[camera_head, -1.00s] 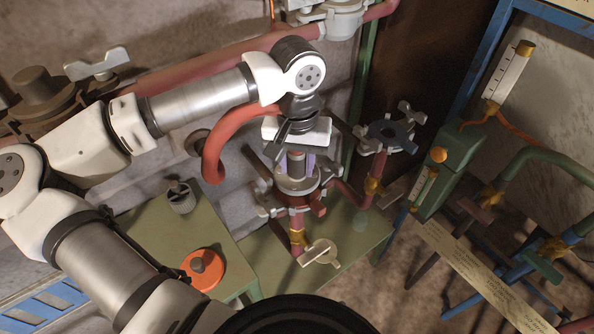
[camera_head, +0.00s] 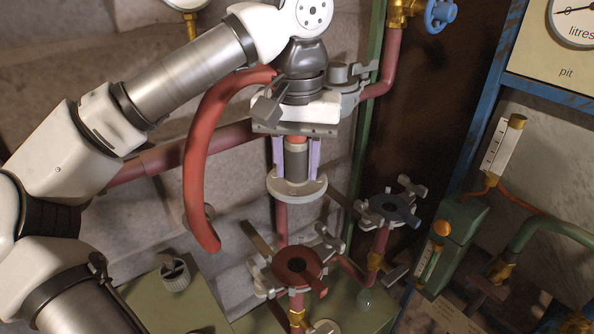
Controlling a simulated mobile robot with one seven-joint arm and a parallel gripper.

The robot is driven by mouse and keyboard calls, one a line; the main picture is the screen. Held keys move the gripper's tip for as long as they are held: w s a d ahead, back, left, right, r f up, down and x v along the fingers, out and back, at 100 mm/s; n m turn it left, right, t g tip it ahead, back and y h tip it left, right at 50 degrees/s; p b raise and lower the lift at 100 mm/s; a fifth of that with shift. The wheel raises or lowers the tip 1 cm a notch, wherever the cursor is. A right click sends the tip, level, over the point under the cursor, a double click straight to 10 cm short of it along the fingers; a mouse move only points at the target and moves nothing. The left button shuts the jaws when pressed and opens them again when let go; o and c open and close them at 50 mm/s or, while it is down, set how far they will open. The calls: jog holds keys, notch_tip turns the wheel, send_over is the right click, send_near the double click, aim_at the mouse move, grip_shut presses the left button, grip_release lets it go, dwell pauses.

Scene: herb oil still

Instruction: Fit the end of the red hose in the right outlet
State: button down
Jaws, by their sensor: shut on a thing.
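My gripper (camera_head: 294,158) points down, its pale purple fingers shut around the dark grey sleeve of the hose's end fitting (camera_head: 298,188). This fitting has a pale round flange at its bottom. The red hose (camera_head: 198,150) loops from behind my gripper down to the left. The flange is held in the air, apart from and above a red-topped outlet (camera_head: 297,266) with open clamp arms. A second outlet, with a dark blue-grey top (camera_head: 391,209) and clamp levers, stands farther right; nothing is on it.
A green bench (camera_head: 172,312) with a grey knob (camera_head: 175,273) is at lower left. A green post (camera_head: 362,150) and a red pipe (camera_head: 392,65) rise behind. A green box (camera_head: 452,240) with gauges and a blue frame stand at the right.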

aim_at(297, 138)
jog(key=shift+r+p, duration=1.6)
jog(key=shift+r, duration=0.5)
jog(key=shift+f, duration=0.1)
